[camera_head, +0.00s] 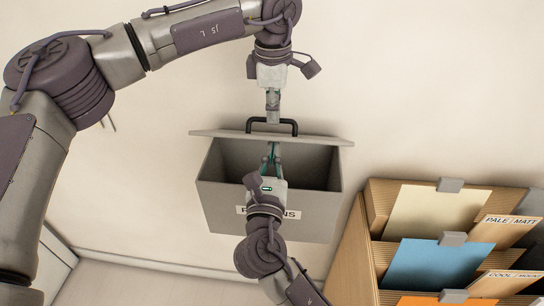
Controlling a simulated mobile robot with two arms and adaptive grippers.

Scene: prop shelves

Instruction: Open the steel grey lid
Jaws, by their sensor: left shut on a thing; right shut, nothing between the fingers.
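The steel grey lid (322,139) is raised off the front of a grey box (220,203); it shows nearly edge-on, with a black handle (289,123) on it. The dark inside of the box (318,165) is visible below the lid. My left gripper (272,117) comes down from above and is shut on the handle. My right gripper (271,152) comes up from below, in front of the box opening, with its fingers together and empty, near the lid's underside. I cannot tell whether it touches the lid. The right wrist partly hides the box's label.
A wooden rack (359,248) with coloured cards, grey clips and labels stands right of the box. A pale wall (420,80) lies behind. A white cabinet edge (57,262) is at the lower left.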

